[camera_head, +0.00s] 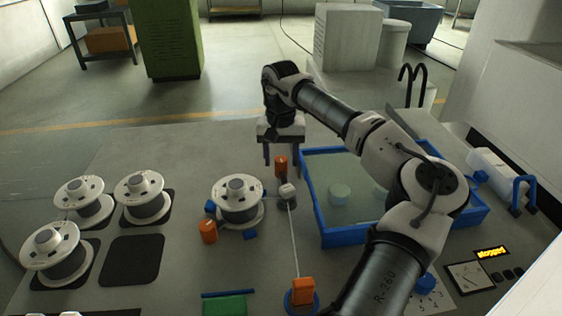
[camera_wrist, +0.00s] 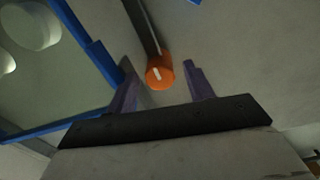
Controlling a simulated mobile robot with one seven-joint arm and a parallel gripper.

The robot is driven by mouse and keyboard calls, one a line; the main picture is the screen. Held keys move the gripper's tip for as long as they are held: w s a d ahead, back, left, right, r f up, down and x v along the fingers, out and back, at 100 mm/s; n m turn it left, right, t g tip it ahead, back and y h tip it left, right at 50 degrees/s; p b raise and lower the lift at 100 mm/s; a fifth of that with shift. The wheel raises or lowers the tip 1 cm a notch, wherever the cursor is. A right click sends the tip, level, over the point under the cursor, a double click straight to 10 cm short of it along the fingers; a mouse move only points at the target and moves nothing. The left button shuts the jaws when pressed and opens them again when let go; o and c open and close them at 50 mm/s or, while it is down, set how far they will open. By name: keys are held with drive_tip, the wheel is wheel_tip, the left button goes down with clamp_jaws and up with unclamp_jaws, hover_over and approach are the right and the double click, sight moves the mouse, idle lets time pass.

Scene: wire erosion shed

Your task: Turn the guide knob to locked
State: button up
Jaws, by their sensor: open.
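An orange knob (camera_head: 281,167) stands on the bench left of the blue-rimmed tank in the head view. In the wrist view the orange knob (camera_wrist: 159,74) shows a round top with a white pointer line. No lettering around it can be read. My gripper (camera_head: 281,160) is open and points down at the knob from behind and above. In the wrist view the knob lies between and beyond the open fingers of my gripper (camera_wrist: 157,80). I cannot tell whether the fingers flank it at its height; no contact shows.
The blue-rimmed tank (camera_head: 323,238) is close on the right. A wire spool (camera_head: 238,197) and an orange post (camera_head: 208,232) stand left. A grey guide (camera_head: 287,195) and thin wire lie in front, running to an orange block (camera_head: 302,291). A lit display (camera_head: 492,253) is at right.

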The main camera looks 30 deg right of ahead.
wheel_tip(320, 180, up, 12)
drive_tip(key=b, duration=0.1)
drive_tip(key=shift+b, duration=0.3)
drive_tip(key=shift+s, duration=0.1)
idle(0.3)
